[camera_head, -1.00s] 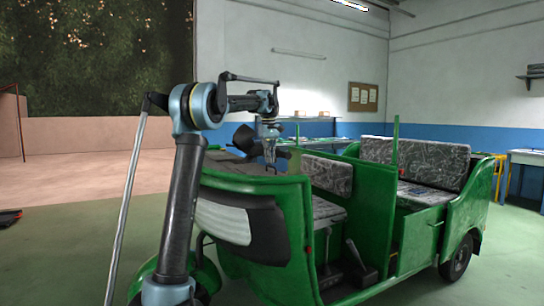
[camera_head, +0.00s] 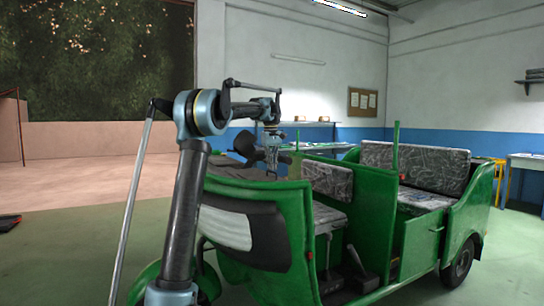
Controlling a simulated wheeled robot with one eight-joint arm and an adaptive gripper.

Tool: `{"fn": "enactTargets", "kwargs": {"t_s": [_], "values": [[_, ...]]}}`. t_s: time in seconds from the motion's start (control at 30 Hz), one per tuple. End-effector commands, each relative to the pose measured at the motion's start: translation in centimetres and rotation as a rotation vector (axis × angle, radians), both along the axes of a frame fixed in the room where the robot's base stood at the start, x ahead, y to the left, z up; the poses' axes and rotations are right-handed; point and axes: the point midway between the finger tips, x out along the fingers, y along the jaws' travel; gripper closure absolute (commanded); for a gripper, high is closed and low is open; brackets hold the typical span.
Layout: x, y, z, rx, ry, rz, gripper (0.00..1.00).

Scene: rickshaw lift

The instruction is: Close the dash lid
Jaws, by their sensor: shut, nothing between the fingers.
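The green rickshaw (camera_head: 405,243) stands in front of me, its front end nearest. Its dash (camera_head: 228,168) is at the front top, behind the green front panel, beside dark handlebar parts (camera_head: 247,143). I cannot make out the dash lid or tell its position from here. My arm rises at the left and reaches over the dash. My gripper (camera_head: 271,172) points down just above the dash's right part. It is small in the view, and its fingers look closed with nothing in them. I cannot tell whether it touches anything.
Patterned seats (camera_head: 415,165) fill the rickshaw's middle and rear. A thin green post (camera_head: 396,148) stands up between them. A workbench (camera_head: 325,148) is along the back wall and a table (camera_head: 526,163) is at the right. Green floor is open at the left.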

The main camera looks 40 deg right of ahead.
Motion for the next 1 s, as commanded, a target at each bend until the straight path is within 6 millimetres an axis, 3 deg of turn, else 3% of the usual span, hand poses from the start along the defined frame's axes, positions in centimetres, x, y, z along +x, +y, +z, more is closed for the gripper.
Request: {"fn": "enactTargets", "kwargs": {"t_s": [0.7, 1.0], "values": [[0.2, -1.4, 10.7, 0.000, 0.002, 0.010, 1.00], [0.1, -1.8, 12.9, 0.000, 0.002, 0.011, 1.00]]}}
